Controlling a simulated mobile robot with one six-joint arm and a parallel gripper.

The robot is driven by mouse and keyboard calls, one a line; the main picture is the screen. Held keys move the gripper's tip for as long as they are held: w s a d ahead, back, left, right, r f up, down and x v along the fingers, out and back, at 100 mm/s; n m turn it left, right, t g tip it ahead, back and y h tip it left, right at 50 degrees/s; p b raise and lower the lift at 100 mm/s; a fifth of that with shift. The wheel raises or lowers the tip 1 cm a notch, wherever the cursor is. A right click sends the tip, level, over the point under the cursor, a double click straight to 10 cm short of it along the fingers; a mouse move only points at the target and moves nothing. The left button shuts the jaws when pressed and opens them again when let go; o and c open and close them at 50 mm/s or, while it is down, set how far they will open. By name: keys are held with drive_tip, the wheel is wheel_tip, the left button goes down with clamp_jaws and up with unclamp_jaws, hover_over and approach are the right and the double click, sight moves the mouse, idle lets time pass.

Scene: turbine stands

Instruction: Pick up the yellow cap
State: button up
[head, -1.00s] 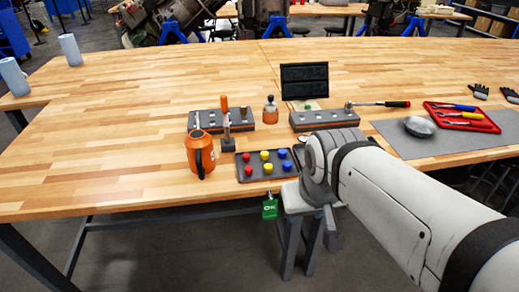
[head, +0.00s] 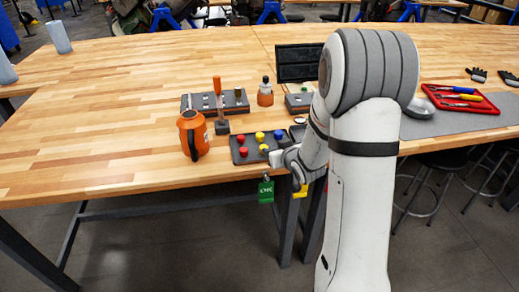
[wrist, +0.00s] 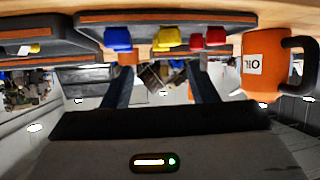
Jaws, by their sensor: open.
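Two yellow caps show on the dark tray (head: 238,158) in the head view, a back one (head: 260,136) and a front one (head: 263,148), among red and blue caps. My gripper (head: 280,160) is at the tray's front edge, right of the front yellow cap; its fingers are hard to make out there. In the upside-down wrist view, my open gripper (wrist: 160,80) has its two dark fingers apart with nothing between them. One yellow cap (wrist: 167,38) lies ahead, between a blue cap (wrist: 118,38) and red caps (wrist: 196,42). My arm hides the tray's right part.
A green tag (head: 266,190) hangs at the table edge.

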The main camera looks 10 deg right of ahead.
sight(264, 146)
drive_tip(key=shift+w+a+f+y, duration=0.1)
drive_tip(key=shift+w+f+y, duration=0.1)
drive_tip(key=shift+f, duration=0.2)
drive_tip(key=shift+w+a+f+y, duration=0.1)
drive_tip(key=shift+w+f+y, duration=0.1)
drive_tip(key=shift+f, duration=0.2)
drive_tip(key=shift+a+p+x, duration=0.2)
drive_tip(key=shift+p+x, duration=0.35)
drive_tip(key=shift+x, duration=1.35)
drive_tip(key=shift+a+p+x, duration=0.2)
drive_tip(key=shift+p+x, duration=0.35)
drive_tip(key=shift+x, duration=1.4)
drive_tip(key=shift+s, duration=0.15)
drive_tip(key=shift+c, duration=0.5)
clamp_jaws()
